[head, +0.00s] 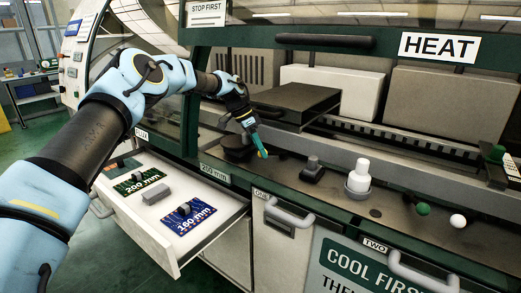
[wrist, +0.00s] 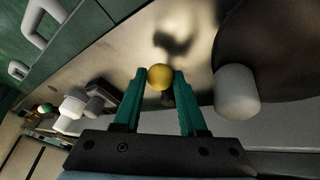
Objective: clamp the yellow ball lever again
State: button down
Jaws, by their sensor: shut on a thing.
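The yellow ball (wrist: 160,77) of the lever sits between the two green fingertips of my gripper (wrist: 156,82) in the wrist view. The fingers close in on it from both sides. The ball's stem is mostly hidden below it. In the head view my gripper (head: 261,146) reaches down over the dark deck of the machine, near a black base (head: 238,150). The yellow ball cannot be made out there, as the gripper hides it.
A white knob (head: 359,175), green ball (head: 423,209) and white ball (head: 457,220) stand to the right on the deck. A dark box (head: 297,101) is behind my gripper. An open drawer (head: 215,222) with boards juts out below my arm.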

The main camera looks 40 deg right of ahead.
jog(key=shift+c, duration=2.3)
grip_release()
jog(key=shift+w, duration=0.1)
